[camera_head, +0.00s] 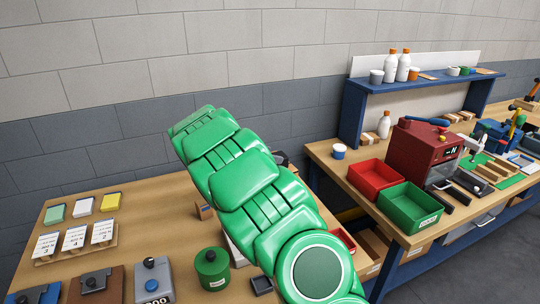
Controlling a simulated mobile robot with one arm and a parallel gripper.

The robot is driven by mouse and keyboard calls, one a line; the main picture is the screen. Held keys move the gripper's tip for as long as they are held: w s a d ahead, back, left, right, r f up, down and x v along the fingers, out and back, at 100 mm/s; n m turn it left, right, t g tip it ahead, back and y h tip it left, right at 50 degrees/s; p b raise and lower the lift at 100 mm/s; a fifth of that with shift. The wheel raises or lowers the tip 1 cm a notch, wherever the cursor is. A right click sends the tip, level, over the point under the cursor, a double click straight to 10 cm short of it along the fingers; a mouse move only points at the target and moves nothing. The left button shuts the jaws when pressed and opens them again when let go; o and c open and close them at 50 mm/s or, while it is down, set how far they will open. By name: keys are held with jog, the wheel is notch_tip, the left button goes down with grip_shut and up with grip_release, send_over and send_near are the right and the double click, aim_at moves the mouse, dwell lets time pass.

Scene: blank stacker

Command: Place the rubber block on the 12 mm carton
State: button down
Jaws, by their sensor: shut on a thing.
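My green arm (245,195) crosses the middle of the view and hides a large part of the left table. My gripper cannot be made out; it is hidden behind the arm. A small dark part (281,158) shows past the arm's right edge, and I cannot tell what it is. I cannot pick out the rubber block. A small brown carton (205,211) stands just left of the arm on the left table, partly covered. I cannot read any 12 mm mark on it.
The left table (150,215) holds a green canister (212,268), a card stand (75,243), coloured pads and several blocks along its front. A red bin (375,180) and a green bin (408,208) stand on the right bench, beside a red machine (420,150). A blue shelf (430,84) is behind.

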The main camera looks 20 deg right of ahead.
jog(key=shift+c, duration=0.4)
grip_release()
jog(key=shift+r, duration=0.1)
jog(key=v, duration=1.2)
jog(key=shift+o, duration=0.4)
